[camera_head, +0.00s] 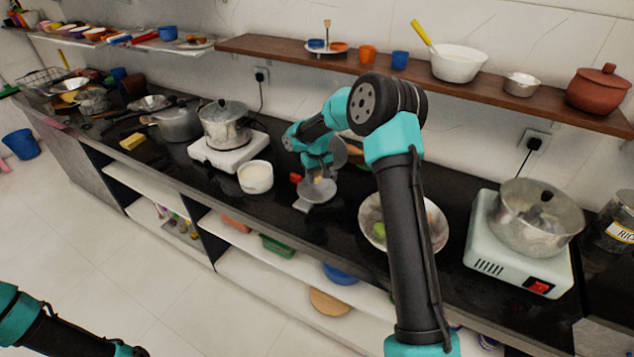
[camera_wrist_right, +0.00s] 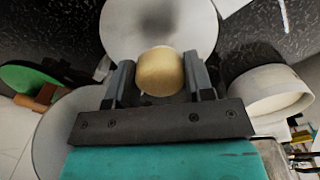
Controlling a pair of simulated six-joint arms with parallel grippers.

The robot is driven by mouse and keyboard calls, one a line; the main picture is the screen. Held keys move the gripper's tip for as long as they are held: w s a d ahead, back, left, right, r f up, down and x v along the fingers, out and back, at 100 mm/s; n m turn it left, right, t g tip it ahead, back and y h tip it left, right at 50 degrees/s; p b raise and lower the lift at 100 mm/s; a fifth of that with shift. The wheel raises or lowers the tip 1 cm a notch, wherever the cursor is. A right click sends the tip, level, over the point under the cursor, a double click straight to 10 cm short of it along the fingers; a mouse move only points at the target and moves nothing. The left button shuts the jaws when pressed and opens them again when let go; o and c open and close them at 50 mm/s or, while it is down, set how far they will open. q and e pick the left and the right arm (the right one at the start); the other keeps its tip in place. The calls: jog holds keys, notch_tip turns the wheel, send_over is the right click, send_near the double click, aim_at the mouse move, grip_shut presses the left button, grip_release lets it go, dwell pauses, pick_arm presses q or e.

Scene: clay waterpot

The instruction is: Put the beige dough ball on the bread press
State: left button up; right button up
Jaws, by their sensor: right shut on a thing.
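The beige dough ball (camera_wrist_right: 160,72) sits between the two fingers of my right gripper (camera_wrist_right: 160,80), which is shut on it. In the wrist view, a round pale metal plate (camera_wrist_right: 150,22) of the bread press lies beyond the ball; I cannot tell how large the gap is. In the head view, the bread press (camera_head: 318,190) stands on the dark counter with its round lid (camera_head: 339,152) raised, and my right gripper (camera_head: 317,176) is over its lower plate. The ball is mostly hidden there by my gripper. Only part of my left arm shows at the lower left.
A white pot (camera_head: 255,178) stands left of the press, and a large bowl (camera_head: 373,222) stands right of it. A small stove (camera_head: 225,150) with a metal pot is farther left; another stove (camera_head: 500,255) with a pot is at the right. A wooden shelf (camera_head: 290,48) runs above.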

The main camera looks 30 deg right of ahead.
aim_at(317, 178)
jog(key=shift+w+d, duration=0.1)
jog(key=shift+w, duration=0.1)
jog(key=shift+f, duration=1.8)
jog(key=o, duration=0.9)
jog(key=shift+f, duration=0.15)
jog(key=shift+c, duration=0.2)
notch_tip(317, 178, up, 12)
jog(key=shift+r, duration=0.2)
